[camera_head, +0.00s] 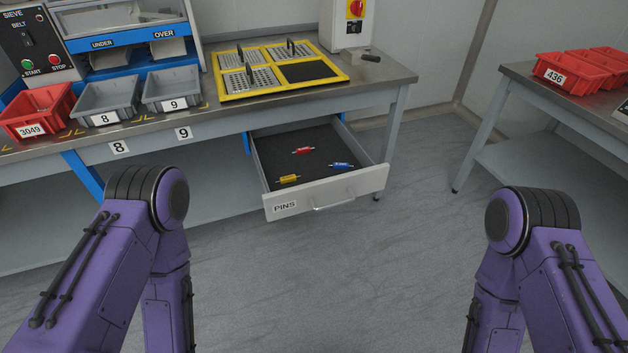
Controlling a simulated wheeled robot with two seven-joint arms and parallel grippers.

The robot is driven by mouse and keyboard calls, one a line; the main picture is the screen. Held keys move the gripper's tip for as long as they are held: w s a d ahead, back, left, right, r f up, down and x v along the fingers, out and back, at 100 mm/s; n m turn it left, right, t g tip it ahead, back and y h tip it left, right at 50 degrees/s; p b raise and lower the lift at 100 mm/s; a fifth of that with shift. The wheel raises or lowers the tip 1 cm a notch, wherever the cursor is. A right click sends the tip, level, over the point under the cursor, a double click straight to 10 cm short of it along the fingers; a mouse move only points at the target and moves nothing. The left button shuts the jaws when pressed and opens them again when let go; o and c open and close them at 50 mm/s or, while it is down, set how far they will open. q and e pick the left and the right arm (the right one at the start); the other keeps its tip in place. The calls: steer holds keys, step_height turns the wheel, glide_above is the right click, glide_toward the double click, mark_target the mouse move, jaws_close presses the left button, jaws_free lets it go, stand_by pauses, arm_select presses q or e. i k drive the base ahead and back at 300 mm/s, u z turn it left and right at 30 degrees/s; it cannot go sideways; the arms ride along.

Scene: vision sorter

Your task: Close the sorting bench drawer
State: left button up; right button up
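The sorting bench drawer (350,187) is pulled out from under the bench in the middle of the head view. Its grey front carries a "PINS" label and a bar handle (333,205). Inside, on a dark liner, lie a red pin (303,150), a blue pin (340,166) and a yellow pin (289,178). My two purple arms show at the lower left and lower right, both apart from the drawer. Neither gripper is in the picture.
The bench top (222,116) holds a yellow-framed sieve tray (287,88), grey bins (107,103), a red bin (36,112) and the sieve machine. A second table (520,70) with red bins (572,72) stands at the right. The floor before the drawer is clear.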

mark_target(320, 186)
steer(key=u, duration=0.15)
steer(key=i, duration=0.95)
steer(key=z, duration=0.5)
steer(key=k, duration=0.25)
